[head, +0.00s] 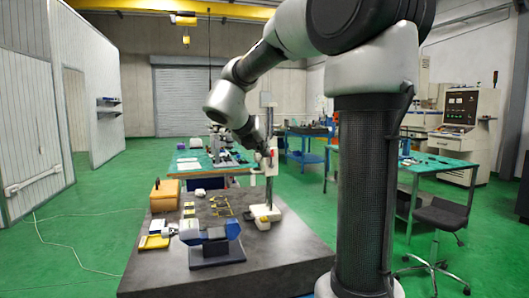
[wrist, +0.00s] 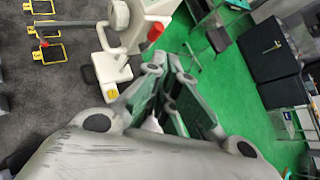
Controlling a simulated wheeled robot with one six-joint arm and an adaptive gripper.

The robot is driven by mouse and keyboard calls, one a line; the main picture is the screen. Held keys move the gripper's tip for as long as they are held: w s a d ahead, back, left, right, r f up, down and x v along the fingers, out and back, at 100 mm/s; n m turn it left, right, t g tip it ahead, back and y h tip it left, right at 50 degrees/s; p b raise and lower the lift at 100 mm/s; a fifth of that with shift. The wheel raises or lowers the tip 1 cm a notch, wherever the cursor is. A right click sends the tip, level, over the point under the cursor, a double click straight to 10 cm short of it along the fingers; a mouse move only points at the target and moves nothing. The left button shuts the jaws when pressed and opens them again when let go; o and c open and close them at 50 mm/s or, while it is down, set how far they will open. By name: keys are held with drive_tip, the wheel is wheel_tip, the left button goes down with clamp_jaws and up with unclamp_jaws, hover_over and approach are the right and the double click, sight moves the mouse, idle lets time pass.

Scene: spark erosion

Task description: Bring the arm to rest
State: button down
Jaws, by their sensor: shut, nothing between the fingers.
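My arm reaches out from my column and bends down over the dark table (head: 285,262) in the head view. My gripper (head: 268,158) hangs at its end, in front of the white upright stand (head: 264,213) or close beside it; I cannot tell whether they touch. In the wrist view my gripper (wrist: 170,72) has its fingers together with nothing held. There the stand's white body (wrist: 108,65) and a red knob (wrist: 156,31) lie just left of the fingers, with green floor beyond them.
A blue and white device (head: 212,243), an orange box (head: 165,195) and small yellow-framed pieces (head: 221,204) are on the table. A green-topped bench (head: 190,165) stands behind. A stool (head: 440,217) and a machine cabinet (head: 462,120) are at right. Green floor is open at left.

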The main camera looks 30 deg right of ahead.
drive_tip(key=s+a+r, duration=0.4)
drive_tip(key=r, duration=0.2)
drive_tip(key=w+a+r+n+t+y, duration=0.3)
drive_tip(key=w+a+n+t, duration=0.2)
drive_tip(key=w+n+t, duration=0.7)
drive_tip(key=s+a+f+n+g+y, duration=0.2)
drive_tip(key=s+a+f+n+y, duration=0.25)
drive_tip(key=n, duration=0.65)
drive_tip(key=s+a+f+n+g+y, duration=0.35)
drive_tip(key=a+n+y, duration=0.25)
drive_tip(key=n, duration=0.5)
drive_tip(key=s+d+f+n+g, duration=0.2)
drive_tip(key=s+f+n+g, duration=0.3)
drive_tip(key=s+f+n, duration=0.5)
drive_tip(key=s+d+f+g+h, duration=0.1)
drive_tip(key=s+d, duration=0.3)
drive_tip(key=s, duration=0.4)
drive_tip(key=s+d+f+g+h, duration=0.1)
drive_tip(key=s+d, duration=0.3)
drive_tip(key=s, duration=0.4)
drive_tip(key=shift+s+f+n+g+h, duration=0.3)
drive_tip(key=shift+s+f+g+h, duration=0.05)
drive_tip(key=shift+f+h, duration=0.45)
